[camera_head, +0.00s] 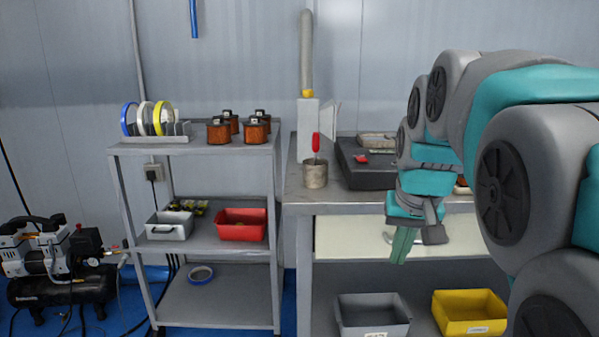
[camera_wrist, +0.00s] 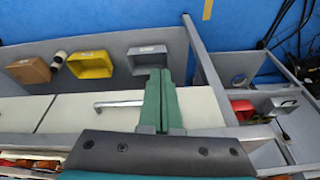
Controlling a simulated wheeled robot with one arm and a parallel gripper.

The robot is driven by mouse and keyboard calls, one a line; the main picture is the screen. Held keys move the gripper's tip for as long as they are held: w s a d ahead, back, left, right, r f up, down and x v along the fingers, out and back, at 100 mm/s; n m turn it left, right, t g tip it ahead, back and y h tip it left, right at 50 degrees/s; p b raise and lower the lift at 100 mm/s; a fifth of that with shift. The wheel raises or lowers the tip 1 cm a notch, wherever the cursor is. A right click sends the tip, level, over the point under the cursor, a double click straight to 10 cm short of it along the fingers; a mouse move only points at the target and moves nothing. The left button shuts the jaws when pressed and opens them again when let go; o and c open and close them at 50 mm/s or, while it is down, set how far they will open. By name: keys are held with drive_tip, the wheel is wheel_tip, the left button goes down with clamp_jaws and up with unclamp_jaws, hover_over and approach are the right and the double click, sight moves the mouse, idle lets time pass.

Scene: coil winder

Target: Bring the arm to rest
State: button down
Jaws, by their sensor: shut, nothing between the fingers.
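My gripper (camera_head: 401,246) hangs from my grey and teal arm at the right of the head view, with its green fingers pointing down in front of the workbench (camera_head: 300,207). In the wrist view my gripper (camera_wrist: 161,80) shows its two green fingers together, shut and empty. Behind the fingers in that view are a pale drawer front with a metal handle (camera_wrist: 121,103) and the lower shelf. The fingers appear apart from the bench. My arm hides the right part of the bench.
A shelf rack (camera_head: 225,150) at the left holds spools, copper coils and a red bin (camera_head: 241,224). A grey bin (camera_head: 372,314) and a yellow bin (camera_head: 469,312) sit on the bench's lower shelf. A cup (camera_head: 315,173) with a red-handled tool stands on the bench. A compressor (camera_head: 60,260) is at far left.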

drive_tip(key=s+a+f+n+g, duration=0.1)
drive_tip(key=s+f+g, duration=0.1)
drive_tip(key=s+f, duration=0.7)
drive_tip(key=s+a+f+g, duration=0.1)
drive_tip(key=s+f+g, duration=0.2)
drive_tip(key=s+f, duration=0.7)
drive_tip(key=s, duration=0.7)
drive_tip(key=shift+s+a+n, duration=0.15)
drive_tip(key=shift+s+n, duration=0.2)
drive_tip(key=shift+n, duration=0.05)
drive_tip(key=shift+f, duration=0.1)
